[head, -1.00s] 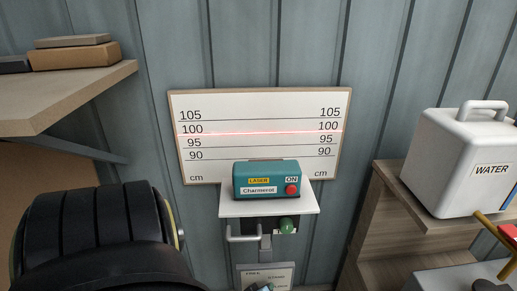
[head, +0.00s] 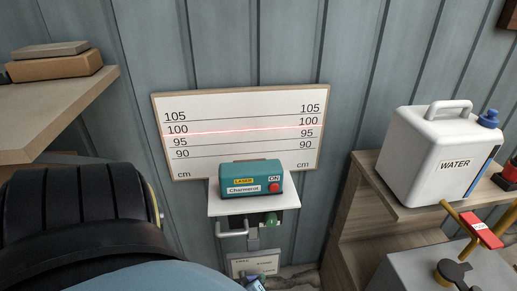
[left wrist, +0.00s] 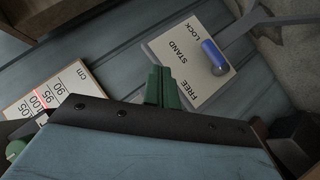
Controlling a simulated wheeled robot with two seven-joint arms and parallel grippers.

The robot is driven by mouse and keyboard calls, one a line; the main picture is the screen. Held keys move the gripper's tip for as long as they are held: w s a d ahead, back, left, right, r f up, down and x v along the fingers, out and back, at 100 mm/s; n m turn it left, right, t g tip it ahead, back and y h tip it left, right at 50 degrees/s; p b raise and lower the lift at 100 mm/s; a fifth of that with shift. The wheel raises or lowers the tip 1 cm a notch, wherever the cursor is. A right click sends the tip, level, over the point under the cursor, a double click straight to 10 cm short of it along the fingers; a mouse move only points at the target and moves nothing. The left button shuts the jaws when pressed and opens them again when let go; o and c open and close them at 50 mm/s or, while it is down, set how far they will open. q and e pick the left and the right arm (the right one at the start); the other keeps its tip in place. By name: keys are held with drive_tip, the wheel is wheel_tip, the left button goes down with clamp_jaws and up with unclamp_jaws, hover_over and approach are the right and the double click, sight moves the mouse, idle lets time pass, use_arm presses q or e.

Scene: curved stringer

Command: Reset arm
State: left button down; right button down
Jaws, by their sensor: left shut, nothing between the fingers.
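My left arm (head: 80,215), black and ribbed with a blue-grey part below, fills the lower left of the head view. My left gripper (left wrist: 163,88) shows in the left wrist view as dark green fingers, closed together with nothing between them. Behind them in that view is a white plate (left wrist: 180,75) marked FREE, STAND, LOCK, with a blue-handled lever (left wrist: 214,56). I cannot tell the gap between fingers and plate. The plate (head: 243,266) also shows low in the head view. My right gripper is not in view.
A teal laser box (head: 250,178) sits on a small white shelf (head: 225,207). Its red line crosses the scale board (head: 240,105) at about 100. A wooden shelf (head: 60,105) is at left. A white water container (head: 440,150) stands on a wooden unit (head: 365,220) at right.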

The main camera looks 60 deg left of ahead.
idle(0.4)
use_arm(q)
drive_tip(key=s+d+f+m+g+h, duration=0.45)
drive_tip(key=s+d+f+m, duration=0.5)
drive_tip(key=d+f, duration=0.3)
drive_tip(key=s+f+m+g, duration=0.2)
drive_tip(key=s+m, duration=0.2)
drive_tip(key=s, duration=0.3)
drive_tip(key=s+f+m+g+h, duration=0.1)
drive_tip(key=s+f+m+g, duration=0.2)
drive_tip(key=s+m, duration=0.2)
drive_tip(key=s+d, duration=0.1)
drive_tip(key=s, duration=0.2)
drive_tip(key=shift+s+f, duration=0.2)
drive_tip(key=shift+f, duration=0.15)
